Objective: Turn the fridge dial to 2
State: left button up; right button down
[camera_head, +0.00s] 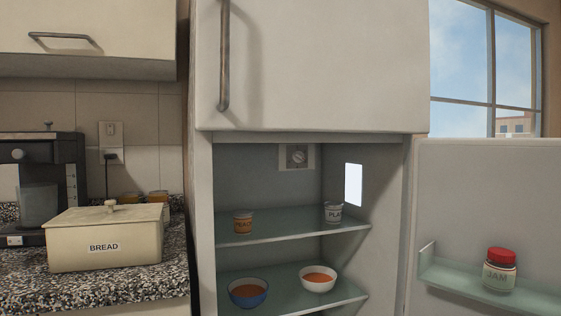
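The fridge (202,230) stands open in the middle of the head view, below a shut upper door (320,70) with a long vertical handle. The fridge dial (297,156) is a small round knob on a pale plate, high on the inside back wall. Its numbers and pointer are too small to read. Neither of my grippers is in view.
The lower fridge door (480,205) is swung open to the right, with a jam jar (499,270) on its shelf. A bread box (105,237) and coffee machine (40,190) stand left.

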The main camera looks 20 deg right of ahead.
aim_at(297, 156)
jog(key=j+z, duration=0.2)
jog(key=z, duration=0.15)
jog(key=j+z, duration=0.2)
jog(key=z, duration=0.15)
jog(key=j+z, duration=0.15)
jog(key=z, duration=0.2)
